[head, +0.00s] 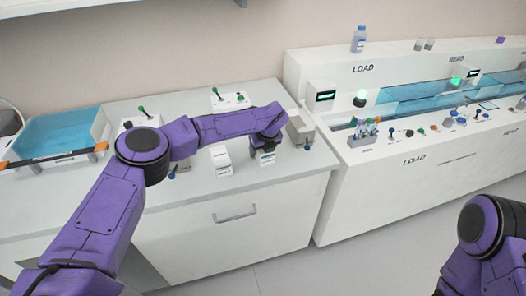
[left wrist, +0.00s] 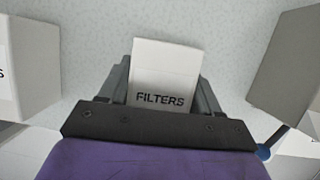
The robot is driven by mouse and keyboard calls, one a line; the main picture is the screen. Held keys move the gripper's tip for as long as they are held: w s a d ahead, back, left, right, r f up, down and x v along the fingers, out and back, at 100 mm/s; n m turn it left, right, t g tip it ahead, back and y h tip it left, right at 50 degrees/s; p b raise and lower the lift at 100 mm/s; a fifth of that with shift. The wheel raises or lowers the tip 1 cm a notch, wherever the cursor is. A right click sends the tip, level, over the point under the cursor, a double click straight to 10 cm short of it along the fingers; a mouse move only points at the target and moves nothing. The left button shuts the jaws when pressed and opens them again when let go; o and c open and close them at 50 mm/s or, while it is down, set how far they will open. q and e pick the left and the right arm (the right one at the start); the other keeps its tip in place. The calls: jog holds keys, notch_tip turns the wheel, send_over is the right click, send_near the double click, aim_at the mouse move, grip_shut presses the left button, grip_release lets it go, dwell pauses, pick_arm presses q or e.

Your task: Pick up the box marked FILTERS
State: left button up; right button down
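The white box marked FILTERS (left wrist: 165,75) shows in the left wrist view, its dark lettering facing my wrist. My left gripper (left wrist: 164,82) has one dark finger on each side of it, with little or no visible gap. Whether the fingers press on it is not clear. In the head view, my left gripper (head: 267,142) reaches down over a small white box (head: 262,158) on the left counter, partly hiding it. My right arm shows at the lower right, but its gripper is out of view.
Another white box (head: 221,160) stands left of the gripper, and a grey-beige block (head: 299,132) stands close on its right. Several joystick-like controls stand on the counter (head: 215,200). A blue tray (head: 60,135) is at the far left, and a LOAD station (head: 345,70) at the right.

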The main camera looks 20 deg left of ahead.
pick_arm(q)
jog(key=c, duration=0.4)
jog(key=shift+c, duration=0.2)
